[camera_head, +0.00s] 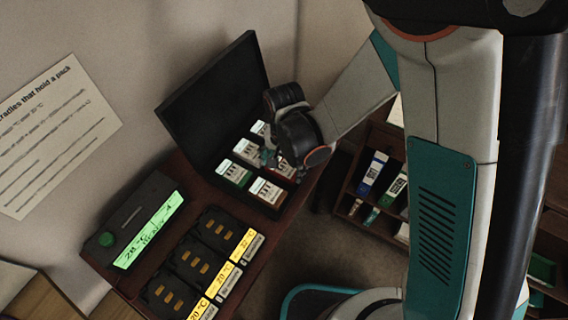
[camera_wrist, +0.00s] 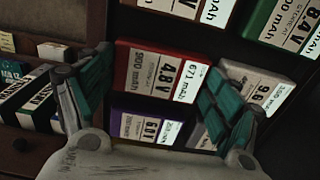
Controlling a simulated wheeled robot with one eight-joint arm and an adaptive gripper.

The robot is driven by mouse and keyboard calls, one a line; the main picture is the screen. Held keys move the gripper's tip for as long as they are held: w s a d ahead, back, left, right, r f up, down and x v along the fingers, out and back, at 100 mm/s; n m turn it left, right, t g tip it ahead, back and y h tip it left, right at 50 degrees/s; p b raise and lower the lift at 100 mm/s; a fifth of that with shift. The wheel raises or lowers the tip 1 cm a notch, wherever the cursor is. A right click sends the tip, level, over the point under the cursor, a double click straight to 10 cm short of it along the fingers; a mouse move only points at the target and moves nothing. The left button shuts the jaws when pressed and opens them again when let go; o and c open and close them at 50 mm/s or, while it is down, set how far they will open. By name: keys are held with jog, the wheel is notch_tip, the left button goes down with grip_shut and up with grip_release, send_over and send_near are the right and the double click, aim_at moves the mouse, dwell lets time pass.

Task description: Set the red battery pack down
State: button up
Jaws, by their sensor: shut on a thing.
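The red battery pack (camera_wrist: 147,72), labelled 4.8 V, is in the middle of the wrist view. My gripper (camera_wrist: 160,66) has one teal-padded finger on each side of it and is shut on it. In the head view my gripper (camera_head: 277,160) is over the right part of the open black case (camera_head: 222,108), and hides most of the red pack. The pack is among the other packs in the case; I cannot tell whether it rests on the case floor or is slightly raised.
A purple pack (camera_wrist: 143,122) and a grey pack (camera_wrist: 255,86) lie close to the red one. Black cradles (camera_head: 190,262) with yellow labels stand at the front, beside a green-lit display (camera_head: 148,232). A shelf (camera_head: 372,180) with boxes is at right.

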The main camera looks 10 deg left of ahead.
aim_at(284, 167)
jog(key=shift+f, duration=0.2)
jog(key=o, duration=1.1)
jog(key=shift+c, duration=0.2)
jog(key=shift+r, duration=0.2)
notch_tip(284, 167, up, 12)
jog(key=p, duration=0.4)
jog(key=shift+p, duration=0.3)
